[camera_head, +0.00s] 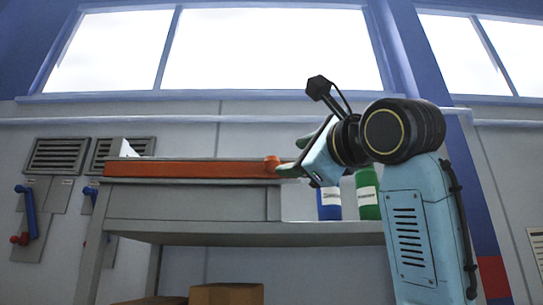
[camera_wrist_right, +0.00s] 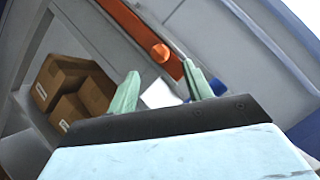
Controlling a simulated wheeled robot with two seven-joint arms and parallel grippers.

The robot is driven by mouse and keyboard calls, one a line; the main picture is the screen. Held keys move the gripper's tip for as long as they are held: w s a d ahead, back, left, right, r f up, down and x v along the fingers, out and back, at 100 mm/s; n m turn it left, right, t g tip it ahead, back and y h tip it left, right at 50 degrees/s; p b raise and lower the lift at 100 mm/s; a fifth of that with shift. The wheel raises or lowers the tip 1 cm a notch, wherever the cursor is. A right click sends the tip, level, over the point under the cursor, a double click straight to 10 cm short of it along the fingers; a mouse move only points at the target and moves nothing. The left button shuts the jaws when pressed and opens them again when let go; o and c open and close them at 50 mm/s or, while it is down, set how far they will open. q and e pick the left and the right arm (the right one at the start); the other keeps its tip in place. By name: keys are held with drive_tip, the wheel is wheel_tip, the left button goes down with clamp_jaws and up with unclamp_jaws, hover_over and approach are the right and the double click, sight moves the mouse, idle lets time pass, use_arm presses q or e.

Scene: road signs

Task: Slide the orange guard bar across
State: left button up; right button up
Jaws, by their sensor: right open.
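The orange guard bar (camera_head: 190,169) runs lengthwise along the top front of a grey bench unit, with a round orange knob (camera_head: 272,163) at its right end. In the right wrist view the bar (camera_wrist_right: 135,25) slants across the top and its knob (camera_wrist_right: 160,53) shows beyond the fingers. My right gripper (camera_head: 290,157) is at the knob's right side in the head view. Its two pale green fingers are spread apart in the right wrist view (camera_wrist_right: 160,92), with nothing seen between them but background. Contact with the knob cannot be told. My left gripper is not in view.
A blue bottle (camera_head: 329,204) and a green bottle (camera_head: 368,195) stand on the grey shelf (camera_head: 230,228) below and behind my right gripper. Cardboard boxes (camera_head: 226,293) sit lower down. Wall vents (camera_head: 57,155) and blue levers (camera_head: 27,212) are at the left.

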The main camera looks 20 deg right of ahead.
sight(276, 161)
drive_tip(key=p+x, duration=0.1)
drive_tip(key=x, duration=0.3)
drive_tip(key=shift+w+p, duration=0.3)
drive_tip(key=p+x, duration=0.1)
drive_tip(key=x, duration=0.2)
drive_tip(key=shift+w+r+p, duration=0.1)
drive_tip(key=shift+w+p, duration=0.2)
drive_tip(key=shift+p, duration=0.1)
drive_tip(key=shift+w+a, duration=0.1)
drive_tip(key=shift+w, duration=0.25)
drive_tip(key=shift+w+a, duration=0.1)
drive_tip(key=shift+w, duration=0.1)
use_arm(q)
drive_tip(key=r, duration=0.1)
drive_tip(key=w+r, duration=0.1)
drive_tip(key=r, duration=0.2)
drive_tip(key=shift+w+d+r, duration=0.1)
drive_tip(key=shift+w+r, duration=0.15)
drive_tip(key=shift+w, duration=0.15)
use_arm(e)
clamp_jaws()
